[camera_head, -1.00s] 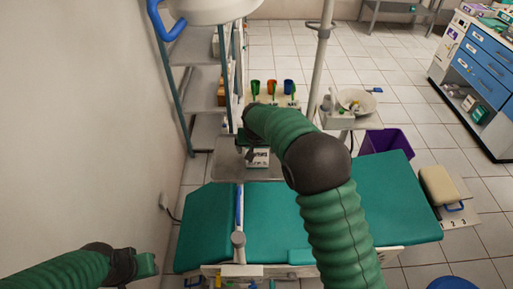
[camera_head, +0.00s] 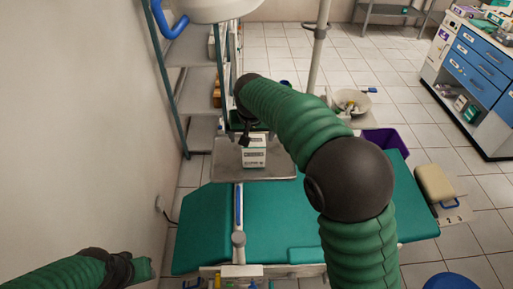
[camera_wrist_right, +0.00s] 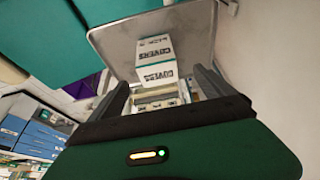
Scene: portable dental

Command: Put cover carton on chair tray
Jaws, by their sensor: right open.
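The cover carton (camera_head: 254,151) is a white box with dark print. It stands on the grey chair tray (camera_head: 272,173), above the green chair. In the right wrist view the carton (camera_wrist_right: 154,58) shows "COVERS" on its faces, with the tray (camera_wrist_right: 205,30) around it. My right gripper (camera_wrist_right: 160,84) is open, its fingers apart from the carton, which lies beyond the fingertips. In the head view my right gripper (camera_head: 244,137) is just behind the carton, partly hidden by my arm. My left gripper (camera_head: 143,268) is low at left, away from the tray; its jaws are unclear.
The green dental chair (camera_head: 280,215) lies below the tray. A shelf rack (camera_head: 195,90) stands at left, a pole (camera_head: 320,50) and a basin (camera_head: 352,101) behind. A purple bin (camera_head: 388,141) and a blue drawer cabinet (camera_head: 478,70) are at right.

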